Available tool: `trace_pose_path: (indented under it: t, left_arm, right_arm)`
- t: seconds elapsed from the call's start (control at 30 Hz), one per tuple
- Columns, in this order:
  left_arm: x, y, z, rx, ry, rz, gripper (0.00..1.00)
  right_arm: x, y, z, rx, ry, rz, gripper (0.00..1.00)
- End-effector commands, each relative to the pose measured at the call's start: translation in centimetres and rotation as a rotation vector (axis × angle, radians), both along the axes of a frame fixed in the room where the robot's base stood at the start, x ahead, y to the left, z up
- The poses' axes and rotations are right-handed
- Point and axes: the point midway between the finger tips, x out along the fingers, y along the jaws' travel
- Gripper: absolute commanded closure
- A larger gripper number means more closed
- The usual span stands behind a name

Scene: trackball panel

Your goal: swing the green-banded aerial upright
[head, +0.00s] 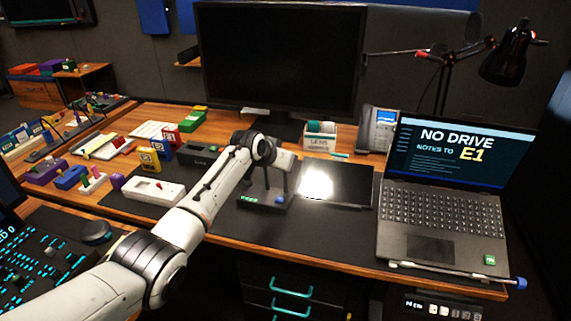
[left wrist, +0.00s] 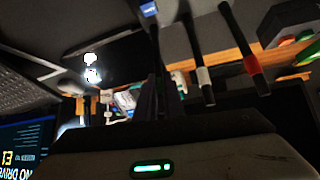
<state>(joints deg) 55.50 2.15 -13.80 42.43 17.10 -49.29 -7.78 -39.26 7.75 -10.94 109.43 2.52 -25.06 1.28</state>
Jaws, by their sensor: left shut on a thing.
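My left gripper (head: 287,178) reaches down over a small dark unit (head: 263,201) with green and blue spots on its front, on the desk mat. In the left wrist view my left gripper's dark fingers (left wrist: 150,103) are shut on a thin dark rod at the middle, which appears to be the green-banded aerial. Its green band is not clearly visible there. Beside it stand a white-banded aerial (left wrist: 201,62) and a red-banded aerial (left wrist: 243,48), both dark rods. The held aerial's exact tilt cannot be told. My right gripper is in neither view.
A monitor (head: 280,60) stands behind the unit, a tablet with a bright glare (head: 345,185) to its right, and a laptop (head: 440,205) farther right. A white box (head: 153,190) and several coloured blocks stand left. A container (head: 319,138) is behind the tablet.

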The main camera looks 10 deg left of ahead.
Motion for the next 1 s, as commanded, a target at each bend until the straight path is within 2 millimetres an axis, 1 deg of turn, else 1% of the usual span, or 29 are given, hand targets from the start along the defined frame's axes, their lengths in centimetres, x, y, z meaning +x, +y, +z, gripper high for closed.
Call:
trace_pose_path:
  t: [0.03, 0.07, 0.13, 0.17, 0.47, 0.63, 0.77, 1.0]
  left_arm:
    - [-0.1, 0.1, -0.1, 0.001, 0.003, 0.001, 1.00]
    - [0.0, 0.1, -0.1, 0.001, 0.003, 0.001, 0.86]
    - [0.0, 0.1, -0.1, 0.001, 0.003, 0.002, 0.75]
    - [0.0, 0.1, -0.1, 0.001, 0.002, 0.002, 0.72]
    - [-0.1, 0.1, 0.0, 0.002, 0.001, 0.002, 0.72]
    - [-0.6, 0.2, 0.6, 0.001, 0.000, 0.001, 0.72]
    - [-1.6, 0.5, 1.5, 0.001, 0.000, 0.001, 0.72]
    - [-4.2, 1.1, 3.8, 0.003, -0.001, 0.002, 0.72]
  right_arm:
    - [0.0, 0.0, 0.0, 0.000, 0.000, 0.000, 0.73]
    - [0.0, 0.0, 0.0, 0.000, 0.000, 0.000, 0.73]
    - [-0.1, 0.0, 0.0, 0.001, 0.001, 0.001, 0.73]
    - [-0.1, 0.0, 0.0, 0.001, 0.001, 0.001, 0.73]
    - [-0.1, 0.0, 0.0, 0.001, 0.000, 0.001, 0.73]
    - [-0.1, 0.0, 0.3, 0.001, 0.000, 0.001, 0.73]
    - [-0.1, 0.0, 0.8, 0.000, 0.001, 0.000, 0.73]
    - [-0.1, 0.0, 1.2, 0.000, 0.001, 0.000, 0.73]
